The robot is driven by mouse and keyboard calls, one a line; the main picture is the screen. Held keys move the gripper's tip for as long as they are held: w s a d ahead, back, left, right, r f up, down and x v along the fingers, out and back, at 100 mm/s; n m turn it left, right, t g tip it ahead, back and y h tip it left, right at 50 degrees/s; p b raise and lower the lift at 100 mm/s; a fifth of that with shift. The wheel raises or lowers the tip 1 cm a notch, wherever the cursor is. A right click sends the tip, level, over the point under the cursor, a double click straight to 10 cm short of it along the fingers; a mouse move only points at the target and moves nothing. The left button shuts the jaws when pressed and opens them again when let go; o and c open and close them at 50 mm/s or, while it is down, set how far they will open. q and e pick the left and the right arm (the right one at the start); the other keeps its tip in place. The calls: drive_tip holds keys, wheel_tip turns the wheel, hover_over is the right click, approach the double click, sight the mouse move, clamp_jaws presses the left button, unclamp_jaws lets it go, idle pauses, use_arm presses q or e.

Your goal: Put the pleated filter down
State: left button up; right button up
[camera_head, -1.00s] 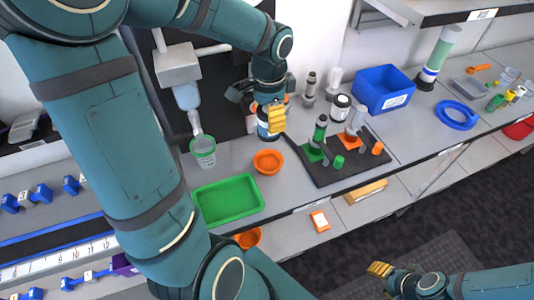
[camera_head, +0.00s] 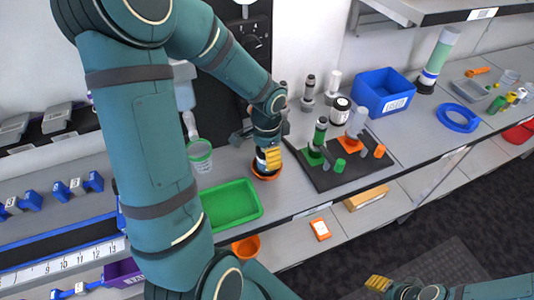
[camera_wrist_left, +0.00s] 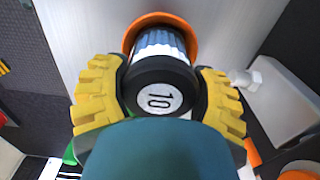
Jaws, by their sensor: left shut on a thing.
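My left gripper (camera_head: 268,159) is shut on the pleated filter (camera_head: 261,166), a white pleated cylinder with a black cap marked 10 in the left wrist view (camera_wrist_left: 160,88). The orange bowl (camera_head: 267,176) is directly below the filter. In the wrist view its orange rim (camera_wrist_left: 160,18) shows around the filter's far end. I cannot tell whether the filter touches the bowl's bottom. The yellow fingers are on both sides of the cap. My right gripper (camera_head: 378,284) is at the lower edge of the head view, away from the bench; its opening is unclear.
A green tray (camera_head: 232,204) and a clear cup with a green rim (camera_head: 199,156) are left of the bowl. A dark board (camera_head: 345,172) with green and orange fittings is on the right. A black-capped white jar (camera_head: 340,112) and a blue bin (camera_head: 384,91) stand behind.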

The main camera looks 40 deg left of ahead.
use_arm(q)
drive_tip(key=shift+f+b, duration=0.3)
drive_tip(key=o, duration=1.3)
drive_tip(key=shift+r, duration=0.1)
drive_tip(key=shift+r+p, duration=0.25)
drive_tip(key=shift+p, duration=0.05)
wheel_tip(320, 180, up, 12)
drive_tip(key=p, duration=0.3)
drive_tip(key=shift+r, duration=0.1)
drive_tip(key=shift+s, duration=0.1)
